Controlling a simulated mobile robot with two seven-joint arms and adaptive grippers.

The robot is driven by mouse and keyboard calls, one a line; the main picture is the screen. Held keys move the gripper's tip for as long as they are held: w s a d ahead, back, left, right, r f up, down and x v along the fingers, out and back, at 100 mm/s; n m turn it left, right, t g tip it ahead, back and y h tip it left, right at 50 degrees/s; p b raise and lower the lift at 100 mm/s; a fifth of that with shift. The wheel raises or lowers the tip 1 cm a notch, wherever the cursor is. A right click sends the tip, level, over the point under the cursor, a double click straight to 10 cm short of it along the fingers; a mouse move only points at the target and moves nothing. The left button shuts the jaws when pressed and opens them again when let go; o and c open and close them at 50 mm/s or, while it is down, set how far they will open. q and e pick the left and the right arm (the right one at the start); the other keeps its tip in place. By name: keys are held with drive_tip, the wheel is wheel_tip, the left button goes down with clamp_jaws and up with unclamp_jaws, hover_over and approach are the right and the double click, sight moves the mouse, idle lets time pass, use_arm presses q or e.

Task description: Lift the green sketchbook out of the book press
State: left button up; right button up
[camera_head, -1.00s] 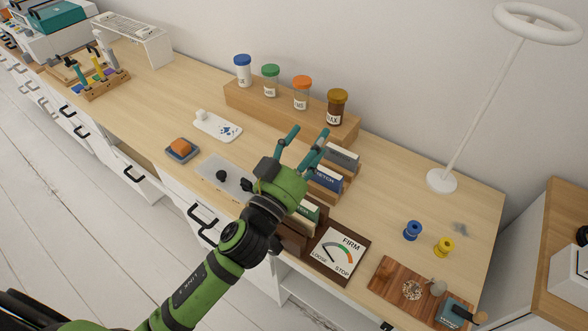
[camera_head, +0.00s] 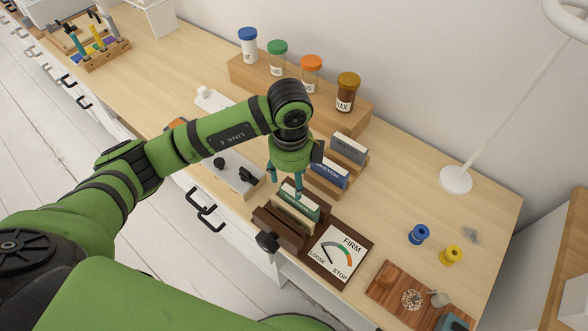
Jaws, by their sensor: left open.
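The green sketchbook (camera_head: 307,208) stands on edge in the dark wooden book press (camera_head: 268,222), behind a pale board; part of its top edge is hidden by a finger. The press has a black knob (camera_head: 267,242) at its front and a dial (camera_head: 338,252) marked LOOSE, FIRM and STOP to its right. My left gripper (camera_head: 285,185) points down with its teal fingers apart, just above and behind the sketchbook. One fingertip overlaps the book's top edge in the picture; I cannot tell whether it touches. My right gripper is not in view.
A blue book (camera_head: 329,173) and a grey book (camera_head: 349,148) stand in wooden holders behind the press. Jars stand on a wooden riser (camera_head: 240,72) at the back. A grey tray (camera_head: 232,172) lies left of the press; blue and yellow spools (camera_head: 420,235) stand right.

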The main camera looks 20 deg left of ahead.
sight(290, 195)
use_arm(q)
drive_tip(key=shift+a+f, duration=0.15)
drive_tip(key=shift+f, duration=0.2)
drive_tip(key=shift+f+p, duration=0.7)
drive_tip(key=shift+f, duration=2.4)
clamp_jaws()
drive_tip(key=c, duration=1.1)
unclamp_jaws()
drive_tip(key=shift+s, duration=0.25)
drive_tip(key=shift+r+p, duration=0.1)
drive_tip(key=shift+p, duration=0.2)
drive_tip(key=shift+r+p, duration=3.85)
drive_tip(key=shift+r, duration=0.85)
